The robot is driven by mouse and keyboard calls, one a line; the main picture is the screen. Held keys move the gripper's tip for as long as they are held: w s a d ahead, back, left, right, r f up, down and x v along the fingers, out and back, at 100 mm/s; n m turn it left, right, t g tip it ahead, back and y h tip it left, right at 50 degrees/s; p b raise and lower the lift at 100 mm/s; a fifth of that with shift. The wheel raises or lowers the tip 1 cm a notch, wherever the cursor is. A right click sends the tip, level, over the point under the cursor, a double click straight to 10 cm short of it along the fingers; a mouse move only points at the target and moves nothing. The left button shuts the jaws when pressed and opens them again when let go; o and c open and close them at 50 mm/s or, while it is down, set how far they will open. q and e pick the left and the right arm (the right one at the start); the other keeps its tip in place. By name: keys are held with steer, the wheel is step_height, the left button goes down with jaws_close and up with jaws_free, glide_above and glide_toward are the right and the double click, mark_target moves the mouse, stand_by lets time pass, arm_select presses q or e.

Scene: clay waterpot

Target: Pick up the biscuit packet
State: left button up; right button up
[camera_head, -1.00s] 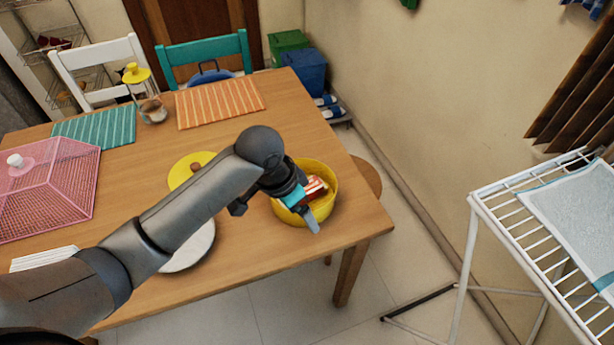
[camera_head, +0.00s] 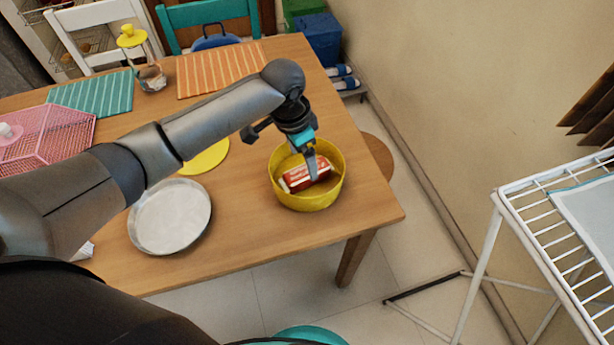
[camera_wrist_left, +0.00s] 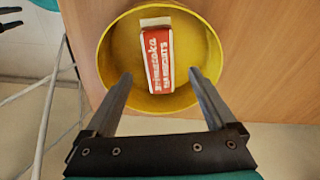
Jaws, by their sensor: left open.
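The biscuit packet (camera_head: 306,175) is red and white and lies inside a yellow bowl (camera_head: 318,203) near the table's right edge. In the left wrist view the packet (camera_wrist_left: 158,60) lies lengthwise in the bowl (camera_wrist_left: 112,50), with its lettering facing up. My left gripper (camera_head: 312,170) is over the bowl and hides part of the packet in the head view. In the left wrist view the left gripper (camera_wrist_left: 160,85) is open, its two fingers apart on either side of the packet's near end, with nothing between them gripped. My right gripper is not seen in the head view.
A metal plate (camera_head: 170,216) and a yellow disc (camera_head: 207,158) lie left of the bowl on the wooden table (camera_head: 255,225). A pink mesh cover (camera_head: 45,140) and placemats (camera_head: 222,70) lie farther off. A white drying rack (camera_head: 530,215) stands at right.

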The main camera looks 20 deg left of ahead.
mark_target(306, 170)
arm_select(q)
steer(key=f, duration=0.1)
steer(key=f+b, duration=0.1)
steer(key=f, duration=0.1)
steer(key=f+b, duration=0.1)
steer(key=f, duration=0.1)
steer(key=shift+w+d, duration=0.25)
steer(key=shift+d, duration=0.1)
steer(key=shift+f, duration=0.4)
steer(key=shift+r, duration=0.1)
jaws_close()
